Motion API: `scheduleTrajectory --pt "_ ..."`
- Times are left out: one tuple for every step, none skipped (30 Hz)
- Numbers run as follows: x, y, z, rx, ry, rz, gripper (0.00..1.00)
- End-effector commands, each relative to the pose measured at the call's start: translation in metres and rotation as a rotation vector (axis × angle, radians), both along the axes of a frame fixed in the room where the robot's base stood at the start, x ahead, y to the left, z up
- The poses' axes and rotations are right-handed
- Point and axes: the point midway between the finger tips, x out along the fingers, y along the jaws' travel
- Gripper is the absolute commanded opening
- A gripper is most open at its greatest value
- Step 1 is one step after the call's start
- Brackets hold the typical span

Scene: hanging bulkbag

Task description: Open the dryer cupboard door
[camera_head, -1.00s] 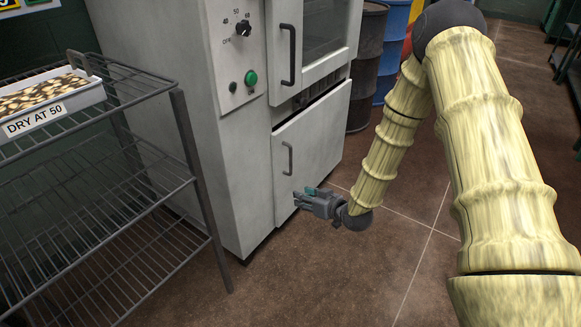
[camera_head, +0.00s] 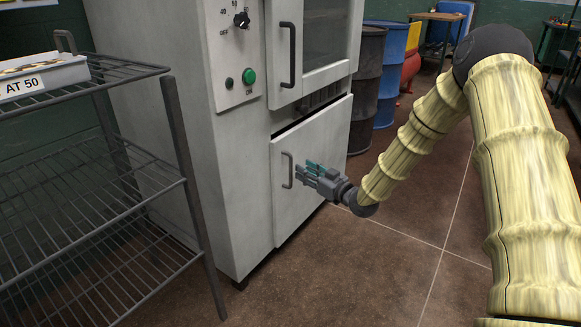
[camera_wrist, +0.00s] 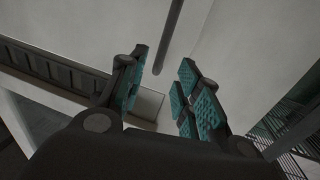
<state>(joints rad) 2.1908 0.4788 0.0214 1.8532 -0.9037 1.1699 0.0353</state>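The dryer's lower cupboard door (camera_head: 312,202) is a plain pale-grey panel with a curved grey bar handle (camera_head: 287,170) near its left edge. A dark gap shows along the door's top edge; I cannot tell whether the door is ajar. My gripper (camera_head: 302,175) is just right of the handle, at about its height, pointing left. In the wrist view my gripper (camera_wrist: 164,72) is open, with teal pads apart and nothing held. The handle bar (camera_wrist: 174,32) shows ahead, its end appearing between the fingertips. No clear contact shows.
The dryer's upper door (camera_head: 325,40) has a window and its own handle (camera_head: 289,55). A dial (camera_head: 241,20) and green button (camera_head: 249,75) are on its front. A wire rack (camera_head: 180,160) with a tray (camera_head: 40,80) stands left. Drums (camera_head: 367,90) stand behind right. Floor in front is clear.

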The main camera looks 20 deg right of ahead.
Motion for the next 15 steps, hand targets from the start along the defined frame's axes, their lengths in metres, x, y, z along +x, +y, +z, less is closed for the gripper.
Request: scheduleTrajectory --pt "0.008 0.004 -0.004 -0.001 0.0 0.001 0.33" --pt "0.012 0.006 -0.004 -0.001 0.0 0.0 0.33" --pt "0.018 0.009 -0.004 -0.002 -0.001 0.0 0.33" --pt "0.023 0.012 -0.004 -0.002 -0.001 0.001 0.33" --pt "0.027 0.014 -0.004 -0.002 -0.001 0.001 0.33" --pt "0.033 0.017 -0.004 -0.002 -0.001 0.001 0.33" --pt "0.037 0.019 -0.004 -0.002 -0.001 0.001 0.33" --pt "0.041 0.021 -0.004 0.0 -0.001 0.001 0.33" --pt "0.046 0.023 -0.004 -0.001 0.0 0.0 0.33" --pt "0.049 0.025 -0.003 -0.001 0.0 0.0 0.33" --pt "0.053 0.027 -0.003 -0.002 0.0 0.0 0.33" --pt "0.056 0.029 -0.003 -0.002 -0.001 0.0 0.33" --pt "0.059 0.03 -0.003 -0.001 0.0 0.001 0.33" --pt "0.061 0.032 -0.002 -0.001 0.0 0.001 0.33" --pt "0.064 0.033 -0.002 -0.001 0.0 0.0 0.33"
